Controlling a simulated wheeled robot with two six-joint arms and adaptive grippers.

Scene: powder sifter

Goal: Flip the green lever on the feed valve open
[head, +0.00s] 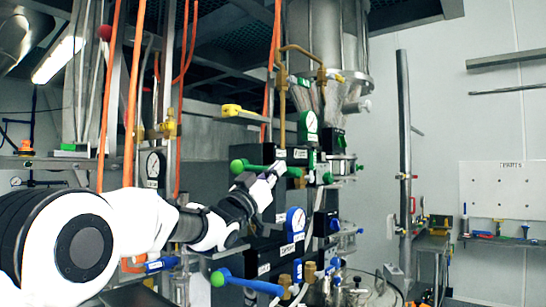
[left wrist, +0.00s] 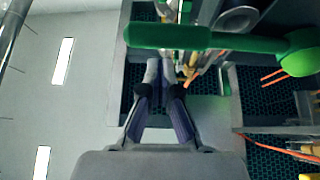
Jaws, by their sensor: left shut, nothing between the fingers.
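The green lever (head: 249,168) on the feed valve lies roughly horizontal in the head view, with its round ball end to the left. My left arm comes in from the left, and my left gripper (head: 277,170) is shut and empty at the lever, covering part of it. In the left wrist view the lever (left wrist: 166,37) crosses the top of the picture, with its ball (left wrist: 299,52) at the right. The fingertips of the gripper (left wrist: 160,70) sit just below the lever's bar there. I cannot tell whether they touch it. My right gripper is not in view.
A blue lever (head: 246,284) lies below my left gripper. A yellow handle (head: 238,111) and orange hoses (head: 111,90) are nearby. A parts board (head: 500,190) hangs at the right.

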